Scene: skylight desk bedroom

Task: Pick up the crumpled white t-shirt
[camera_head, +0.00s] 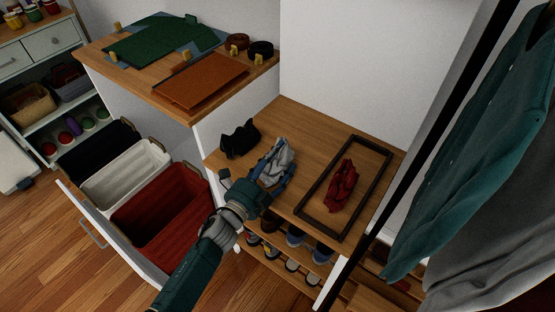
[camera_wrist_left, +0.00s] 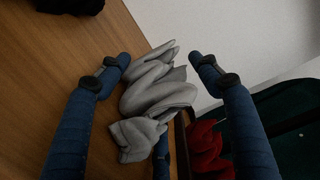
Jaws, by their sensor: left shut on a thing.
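The crumpled t-shirt (camera_head: 278,158) looks pale grey-white and is bunched on or just above the wooden bench top. My left gripper (camera_head: 269,175) reaches it from the front and is shut on it. In the left wrist view the shirt (camera_wrist_left: 158,95) lies in folds between the blue fingers of the gripper (camera_wrist_left: 163,65), with another finger partly hidden behind it. I cannot tell whether the shirt has left the wood. My right gripper is not in view.
A black cloth (camera_head: 240,138) lies left of the shirt. A dark frame (camera_head: 385,158) surrounds a red cloth (camera_head: 342,187) on the right. Black (camera_head: 80,160), white (camera_head: 100,190) and red (camera_head: 140,218) bins stand in a pulled-out drawer. Clothes (camera_head: 460,150) hang at right; shoes (camera_head: 295,237) sit below.

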